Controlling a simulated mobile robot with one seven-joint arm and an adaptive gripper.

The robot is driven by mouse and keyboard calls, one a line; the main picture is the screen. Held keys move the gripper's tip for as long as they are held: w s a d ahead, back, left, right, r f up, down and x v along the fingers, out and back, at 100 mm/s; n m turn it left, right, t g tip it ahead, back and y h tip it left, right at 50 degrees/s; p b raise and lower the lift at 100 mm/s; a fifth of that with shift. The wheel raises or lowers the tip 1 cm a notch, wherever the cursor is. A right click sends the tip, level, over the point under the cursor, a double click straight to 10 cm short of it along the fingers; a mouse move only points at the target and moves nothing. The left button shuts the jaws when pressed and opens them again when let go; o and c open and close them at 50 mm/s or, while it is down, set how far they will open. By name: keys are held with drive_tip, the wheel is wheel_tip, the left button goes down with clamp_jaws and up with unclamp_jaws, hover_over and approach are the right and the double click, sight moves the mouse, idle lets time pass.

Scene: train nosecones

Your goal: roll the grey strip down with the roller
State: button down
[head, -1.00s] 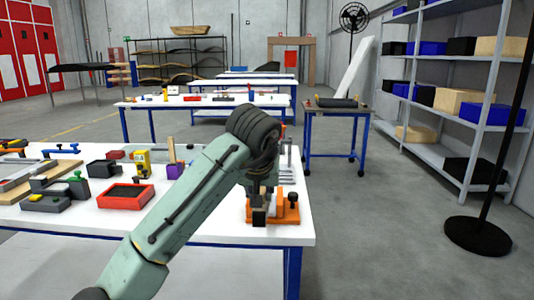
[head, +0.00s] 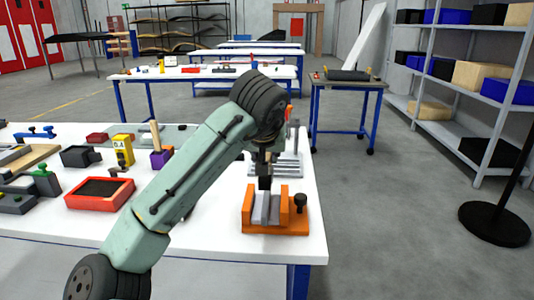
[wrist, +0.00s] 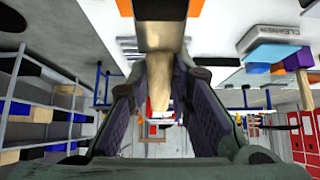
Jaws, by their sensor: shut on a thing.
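My gripper (head: 263,158) is above the back of an orange fixture (head: 247,218) near the table's right end. In the wrist view my gripper (wrist: 160,76) is shut on a tan wooden handle (wrist: 161,95), which I take as the roller's. A dark piece (head: 265,183) shows below the gripper, at the rear of the fixture; I cannot tell whether it touches. In the wrist view a grey-brown block (wrist: 160,36) is at the handle's far end. A grey strip (head: 262,210) lies in the fixture between orange sides. The roller's contact with it is hidden.
A black knob (head: 300,202) stands at the fixture's right. Grey bars (head: 288,165) lie behind it. A red tray (head: 101,193), a yellow device (head: 123,149) and a purple holder (head: 160,158) stand to the left. The white table (head: 215,245) is bare in front.

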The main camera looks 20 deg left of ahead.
drive_tip(key=shift+w+f+b, duration=0.1)
drive_tip(key=shift+f+b, duration=1.55)
drive_tip(key=shift+f, duration=0.85)
drive_tip(key=shift+s+f, duration=0.25)
drive_tip(key=shift+s, duration=0.05)
drive_tip(key=shift+w+r, duration=0.15)
drive_tip(key=shift+w+a+p, duration=0.1)
drive_tip(key=shift+w+p, duration=0.2)
drive_tip(key=shift+w, duration=0.1)
drive_tip(key=shift+w, duration=0.3)
idle(0.8)
drive_tip(key=shift+w+a+p, duration=0.1)
drive_tip(key=shift+w+p, duration=0.05)
drive_tip(key=shift+p, duration=0.15)
drive_tip(key=shift+w, duration=0.1)
idle(1.0)
